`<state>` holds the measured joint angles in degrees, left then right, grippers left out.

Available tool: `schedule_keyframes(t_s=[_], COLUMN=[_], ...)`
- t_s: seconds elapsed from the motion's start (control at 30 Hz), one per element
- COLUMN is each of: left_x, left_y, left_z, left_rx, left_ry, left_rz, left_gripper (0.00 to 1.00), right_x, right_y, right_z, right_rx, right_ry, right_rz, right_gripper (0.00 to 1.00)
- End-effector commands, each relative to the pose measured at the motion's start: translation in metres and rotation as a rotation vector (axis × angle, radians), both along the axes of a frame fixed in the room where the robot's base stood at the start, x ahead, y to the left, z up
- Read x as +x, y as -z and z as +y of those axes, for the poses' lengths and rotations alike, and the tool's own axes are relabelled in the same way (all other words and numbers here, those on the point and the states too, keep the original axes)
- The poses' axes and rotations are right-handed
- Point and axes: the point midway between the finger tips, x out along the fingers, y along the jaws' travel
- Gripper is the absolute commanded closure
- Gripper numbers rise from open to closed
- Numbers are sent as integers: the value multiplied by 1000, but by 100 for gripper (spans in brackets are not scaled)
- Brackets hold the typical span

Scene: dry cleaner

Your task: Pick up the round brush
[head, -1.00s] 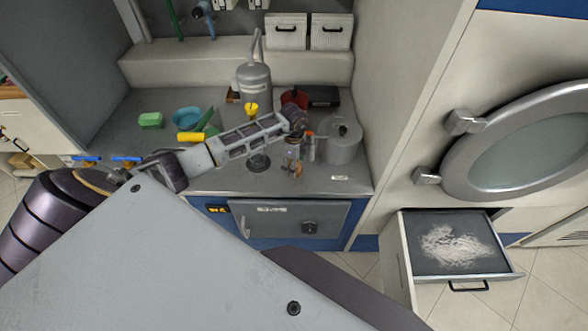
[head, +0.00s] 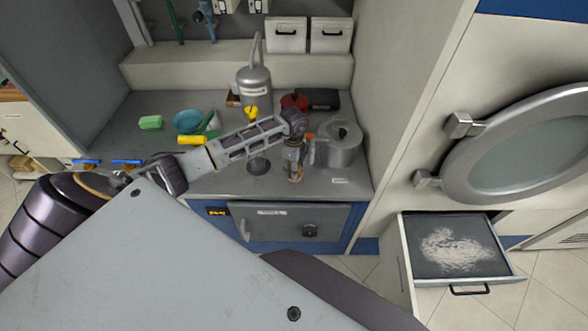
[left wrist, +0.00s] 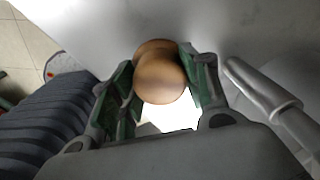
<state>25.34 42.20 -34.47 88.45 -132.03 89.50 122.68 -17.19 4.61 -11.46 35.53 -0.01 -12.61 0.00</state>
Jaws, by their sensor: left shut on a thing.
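The round brush (left wrist: 160,78) shows in the left wrist view as a brown, rounded wooden knob between the two green-padded fingers. My left gripper (left wrist: 163,82) is shut on it, with a pad against each side. In the head view my left gripper (head: 294,172) points down over the front right of the grey counter (head: 225,183). The brush is small and mostly hidden by the fingers there, and its lower part cannot be made out. I cannot tell whether it still touches the counter. My right gripper is not in view.
A grey lidded pot (head: 340,150) stands close right of the gripper. Behind are a grey canister (head: 254,88) and a red container (head: 294,101). A blue bowl (head: 187,121), yellow roll (head: 191,140) and green block (head: 150,122) lie left. An open drawer (head: 400,265) juts out lower right.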

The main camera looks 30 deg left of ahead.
Motion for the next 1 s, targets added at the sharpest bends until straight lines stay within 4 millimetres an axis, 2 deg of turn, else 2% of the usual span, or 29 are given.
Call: schedule_keyframes(t_s=[0.27, 0.7, 1.0], left_x=[1, 1, 0], left_y=[-21, -83, -99], left_z=[1, 0, 0], left_rx=[2, -1, 0], left_ry=[0, 0, 0], left_rz=[-4, -3, -1], left_gripper=[80, 80, 80], right_x=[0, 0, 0], right_y=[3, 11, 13], right_z=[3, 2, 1], right_rx=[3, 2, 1], right_ry=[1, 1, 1], right_rz=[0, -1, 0], right_gripper=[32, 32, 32])
